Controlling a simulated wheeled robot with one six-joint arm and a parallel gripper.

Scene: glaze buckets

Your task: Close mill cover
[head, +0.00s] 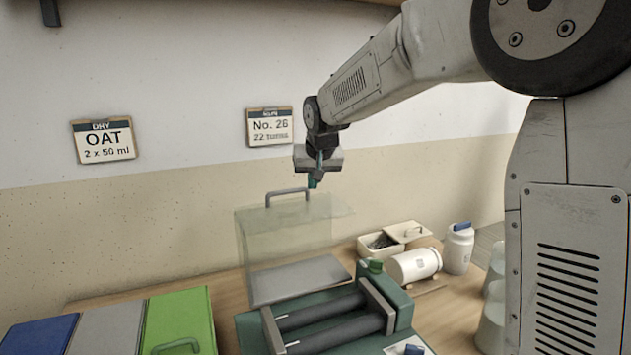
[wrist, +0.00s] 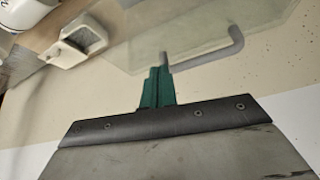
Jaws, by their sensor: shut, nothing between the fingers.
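The mill (head: 330,322) is a green machine with dark rollers on the table. Its clear cover (head: 285,240) stands raised behind the rollers, with a grey bar handle (head: 287,193) on its top edge. My gripper (head: 313,183) hangs above and just right of the handle, with its green fingers shut and empty. In the wrist view the shut fingers (wrist: 158,82) are close to one end of the handle (wrist: 215,57), and the clear cover (wrist: 200,25) lies beyond. I cannot tell whether the fingers touch the handle.
Blue, grey and green lidded bins (head: 180,318) stand at the left. A white jar (head: 415,265) lies on its side at the right, near an upright white bottle (head: 458,250) and an open cream box (head: 380,245). The wall with two signs is behind.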

